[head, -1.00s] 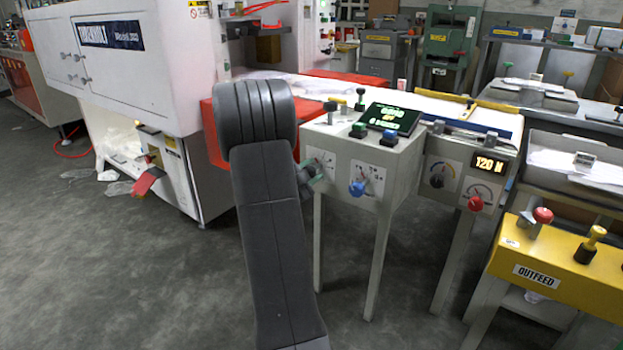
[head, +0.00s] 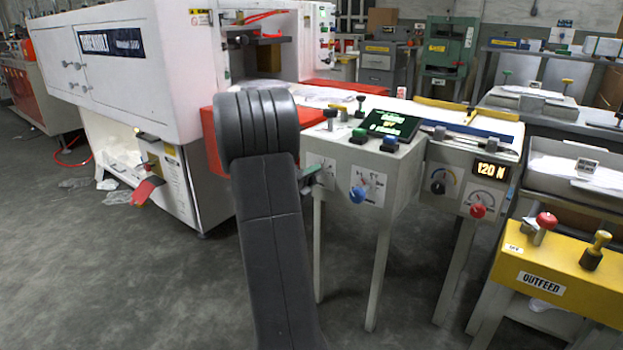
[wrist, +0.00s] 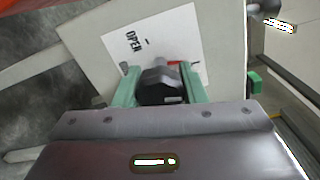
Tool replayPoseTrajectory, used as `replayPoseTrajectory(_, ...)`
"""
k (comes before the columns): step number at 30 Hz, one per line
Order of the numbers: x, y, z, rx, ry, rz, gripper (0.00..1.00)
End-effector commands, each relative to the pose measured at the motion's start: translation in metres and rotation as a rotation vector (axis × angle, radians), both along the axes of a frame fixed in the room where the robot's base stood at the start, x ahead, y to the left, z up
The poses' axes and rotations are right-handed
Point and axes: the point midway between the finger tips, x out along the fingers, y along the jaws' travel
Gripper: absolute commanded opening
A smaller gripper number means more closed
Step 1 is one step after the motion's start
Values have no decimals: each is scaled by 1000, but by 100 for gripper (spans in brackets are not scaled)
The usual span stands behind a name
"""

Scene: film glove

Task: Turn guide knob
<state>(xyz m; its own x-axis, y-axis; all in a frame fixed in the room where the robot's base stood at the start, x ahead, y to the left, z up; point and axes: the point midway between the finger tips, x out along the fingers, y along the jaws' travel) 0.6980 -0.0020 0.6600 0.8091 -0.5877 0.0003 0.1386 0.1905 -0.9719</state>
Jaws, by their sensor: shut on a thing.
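In the wrist view a dark, faceted knob (wrist: 158,84) sits in front of a white label marked OPEN (wrist: 150,45) on a pale panel. A short red mark shows beside the knob. My gripper (wrist: 158,88) has its green fingers on either side of the knob and is shut on it. In the head view my gripper (head: 310,170) is at the left part of the console's front (head: 340,215), mostly hidden behind my dark arm. The knob itself cannot be made out there.
A blue knob (head: 357,194) is just right of my gripper on the same console. A green-lit screen (head: 388,124) and several buttons are on top. Further right are a red knob (head: 478,211), a 120 N display (head: 491,171) and a yellow OUTFEED bar (head: 555,270). Open floor lies at left.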

Motion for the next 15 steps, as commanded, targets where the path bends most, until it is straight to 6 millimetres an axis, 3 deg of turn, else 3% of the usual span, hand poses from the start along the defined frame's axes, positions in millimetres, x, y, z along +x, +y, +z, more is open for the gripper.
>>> replayPoseTrajectory(15, -1, 0, -2, 377, -270, -1, 15)
